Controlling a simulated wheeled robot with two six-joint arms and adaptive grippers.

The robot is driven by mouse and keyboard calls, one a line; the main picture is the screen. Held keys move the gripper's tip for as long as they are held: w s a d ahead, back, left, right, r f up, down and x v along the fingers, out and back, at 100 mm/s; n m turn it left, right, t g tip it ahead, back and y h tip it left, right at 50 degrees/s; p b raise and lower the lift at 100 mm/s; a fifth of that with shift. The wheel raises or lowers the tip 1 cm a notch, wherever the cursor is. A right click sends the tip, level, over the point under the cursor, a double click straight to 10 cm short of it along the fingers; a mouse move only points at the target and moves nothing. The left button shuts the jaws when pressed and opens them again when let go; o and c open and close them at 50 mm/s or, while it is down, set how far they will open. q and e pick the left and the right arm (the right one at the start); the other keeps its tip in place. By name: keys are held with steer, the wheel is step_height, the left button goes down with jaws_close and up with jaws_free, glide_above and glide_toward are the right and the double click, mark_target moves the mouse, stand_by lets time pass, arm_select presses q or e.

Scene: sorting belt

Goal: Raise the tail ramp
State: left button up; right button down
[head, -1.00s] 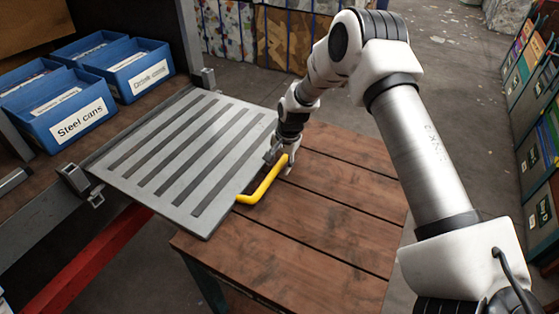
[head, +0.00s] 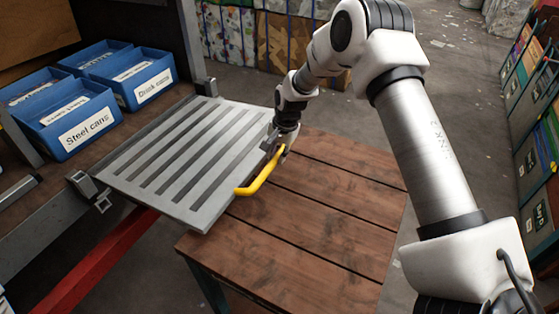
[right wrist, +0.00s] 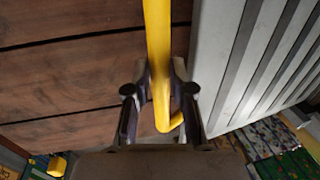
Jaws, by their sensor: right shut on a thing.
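The tail ramp (head: 172,160) is a grey slotted plate in the head view. Its left edge meets the bed of the sorting stand, and its free right edge is lifted somewhat above the wooden table. A yellow bar handle (head: 262,178) runs along that free edge. My right gripper (head: 272,148) is shut on the handle near its far end. In the right wrist view, the two fingers (right wrist: 160,85) stand on either side of the yellow bar (right wrist: 158,35), with the ramp to the right. My left gripper is not in view.
The wooden table (head: 320,235) under the ramp's free edge is bare. Blue bins, one labelled Steel cans (head: 75,120), stand on the bed behind the hinge side. A latch-like bracket (head: 82,184) sits at the ramp's near left corner. Coloured bins line the right side.

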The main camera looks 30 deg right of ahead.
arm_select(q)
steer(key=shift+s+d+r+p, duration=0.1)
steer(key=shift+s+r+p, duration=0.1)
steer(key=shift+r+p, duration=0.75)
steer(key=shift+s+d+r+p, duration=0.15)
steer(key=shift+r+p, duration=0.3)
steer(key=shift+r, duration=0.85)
arm_select(e)
steer(key=w+a+r, duration=0.2)
steer(key=w+r, duration=0.1)
steer(key=r, duration=0.5)
steer(key=w+a+r, duration=0.1)
steer(key=w+r, duration=0.2)
steer(key=r, duration=0.5)
steer(key=w+a+r, duration=0.2)
steer(key=w+r, duration=0.1)
steer(key=r, duration=0.6)
steer(key=shift+a, duration=0.35)
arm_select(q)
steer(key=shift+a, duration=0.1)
arm_select(e)
steer(key=shift+f, duration=0.1)
